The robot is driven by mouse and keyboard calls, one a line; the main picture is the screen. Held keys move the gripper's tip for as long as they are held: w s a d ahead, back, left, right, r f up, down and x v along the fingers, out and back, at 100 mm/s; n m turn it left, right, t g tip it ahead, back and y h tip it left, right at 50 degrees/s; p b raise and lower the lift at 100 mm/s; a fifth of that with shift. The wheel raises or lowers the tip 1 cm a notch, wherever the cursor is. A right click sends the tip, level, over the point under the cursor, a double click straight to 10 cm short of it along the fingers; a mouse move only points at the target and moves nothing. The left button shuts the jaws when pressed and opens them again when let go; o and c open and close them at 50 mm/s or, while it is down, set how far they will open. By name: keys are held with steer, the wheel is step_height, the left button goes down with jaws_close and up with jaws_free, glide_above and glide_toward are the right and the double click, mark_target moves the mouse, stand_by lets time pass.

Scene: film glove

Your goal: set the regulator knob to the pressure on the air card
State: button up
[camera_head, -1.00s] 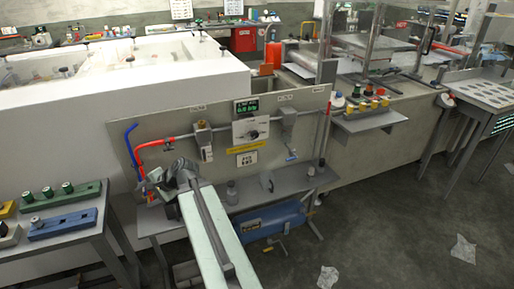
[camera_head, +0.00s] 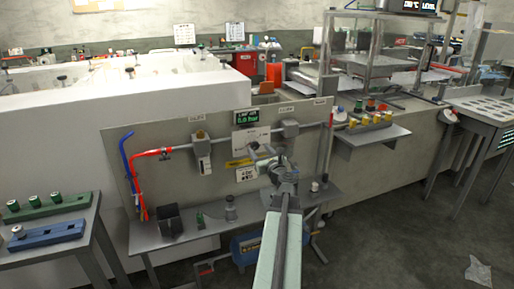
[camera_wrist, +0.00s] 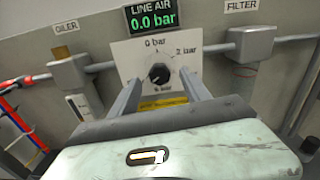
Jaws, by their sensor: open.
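The regulator knob (camera_wrist: 159,73) is a dark round knob on a white dial plate (camera_wrist: 128,53), with "0 bar" at the top and "2 bar" at the upper right; a lower label is partly hidden. The display (camera_wrist: 152,18) above reads "LINE AIR 0.0 bar". My gripper (camera_wrist: 161,88) is open, its two fingers spread left and right below the knob in the wrist view, with nothing between them. In the head view my gripper (camera_head: 263,149) is in front of the dial plate and hides most of the knob. A white card (camera_head: 247,174) hangs below; its print is too small to read surely.
The oiler (camera_wrist: 72,72) and the filter (camera_wrist: 250,45) sit on the pipe either side of the dial. A grey shelf (camera_head: 190,229) with small parts runs below the panel (camera_head: 172,190). A blue tank is under it. Open floor lies at right.

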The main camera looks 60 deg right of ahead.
mark_target(256, 146)
steer(key=x, duration=0.4)
steer(key=shift+w+d, duration=0.1)
steer(key=c, duration=1.1)
steer(key=shift+d, duration=0.2)
jaws_close()
steer(key=shift+a, duration=0.2)
